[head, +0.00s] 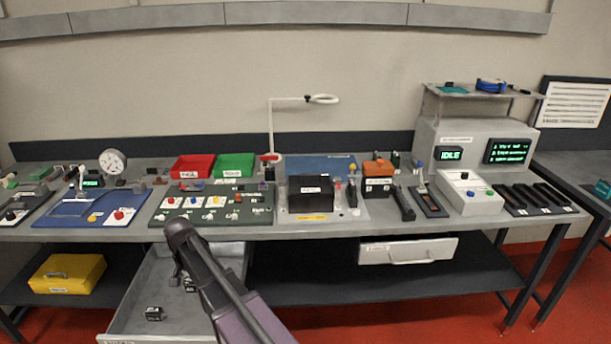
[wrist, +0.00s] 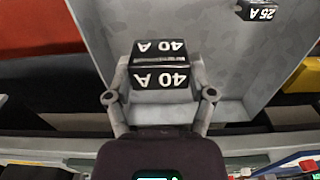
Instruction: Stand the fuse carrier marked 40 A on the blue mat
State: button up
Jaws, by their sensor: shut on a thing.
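The fuse carrier marked 40 A (wrist: 162,78) is a black block with white lettering, upside down in the wrist view. My gripper (wrist: 160,88) is shut on it, one finger on each side. In the head view the carrier (head: 189,284) shows partly beside my arm, over the open drawer; my arm hides most of the gripper there. Whether it touches the drawer floor I cannot tell. A flat blue area (head: 328,164) at the back middle of the bench looks like the blue mat. A carrier marked 25 A (wrist: 262,11) lies in the drawer, also in the head view (head: 153,313).
The open grey drawer (head: 128,296) juts out below the bench. A black box (head: 310,194) stands in front of the blue area, and a white post with a ring (head: 271,130) rises to its left. Red (head: 193,167) and green (head: 234,165) bins stand nearby.

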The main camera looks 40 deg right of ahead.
jog(key=shift+r+p, duration=1.15)
jog(key=shift+r, duration=0.55)
